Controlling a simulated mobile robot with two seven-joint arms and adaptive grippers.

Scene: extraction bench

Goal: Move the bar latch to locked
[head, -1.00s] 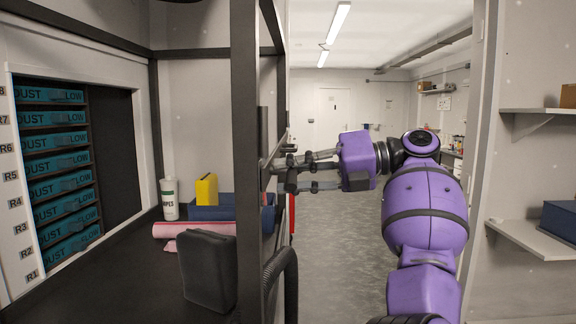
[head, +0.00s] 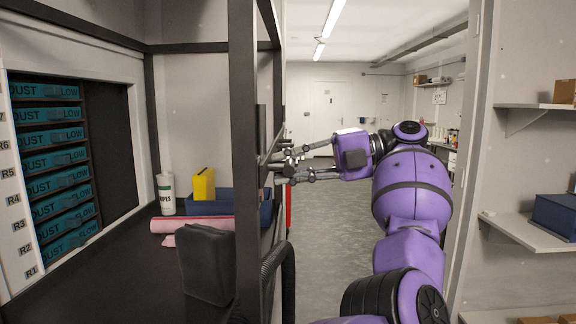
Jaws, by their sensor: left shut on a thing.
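My left gripper (head: 284,169) is at the end of the purple arm, at the outer side of the dark frame post. Its fingers point left and are closed on the bar latch (head: 268,158), a small dark metal piece beside the post. The post and the fingers hide most of the latch, so its exact position cannot be told. My right gripper is not in view.
The dark upright post (head: 243,120) stands close to the gripper. Left of it are a black bench with a blue bin (head: 225,204), a yellow box (head: 204,184) and a white wipes tub (head: 166,193). Shelves (head: 530,232) stand at right. The aisle floor is clear.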

